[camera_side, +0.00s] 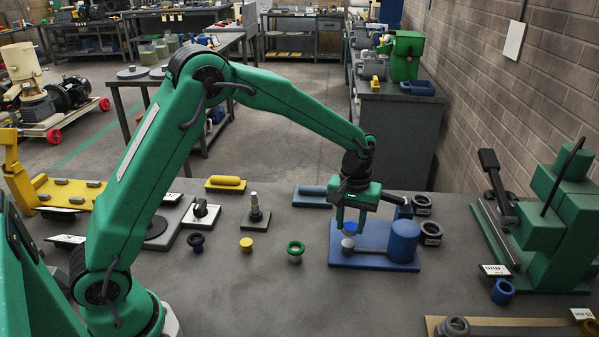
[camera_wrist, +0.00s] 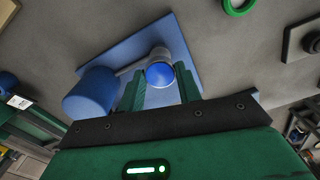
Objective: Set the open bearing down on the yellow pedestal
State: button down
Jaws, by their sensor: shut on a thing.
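My gripper (camera_side: 351,226) is low over a blue base plate (camera_side: 375,262), its fingers closed around a small round blue piece (camera_wrist: 160,75). In the side view this piece (camera_side: 350,228) sits between the fingertips, just above a short grey post (camera_side: 348,244). I cannot tell whether it touches the post, or whether it is the open bearing. A small yellow pedestal (camera_side: 246,245) stands on the bench to the left of my gripper, with nothing visible on top.
A blue cylinder (camera_side: 403,241) stands beside my gripper, joined to the post by a grey bar. A green ring (camera_side: 295,247) on a grey pedestal and a dark ring (camera_side: 196,239) flank the yellow pedestal. Black rings (camera_side: 431,233) lie right.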

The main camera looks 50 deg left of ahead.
jog(key=shift+r, duration=1.65)
jog(key=shift+a+r, duration=0.1)
jog(key=s+a+r+m, duration=0.6)
jog(key=s+a+r, duration=0.1)
jog(key=s, duration=0.2)
jog(key=shift+r, duration=0.35)
jog(key=shift+s, duration=0.1)
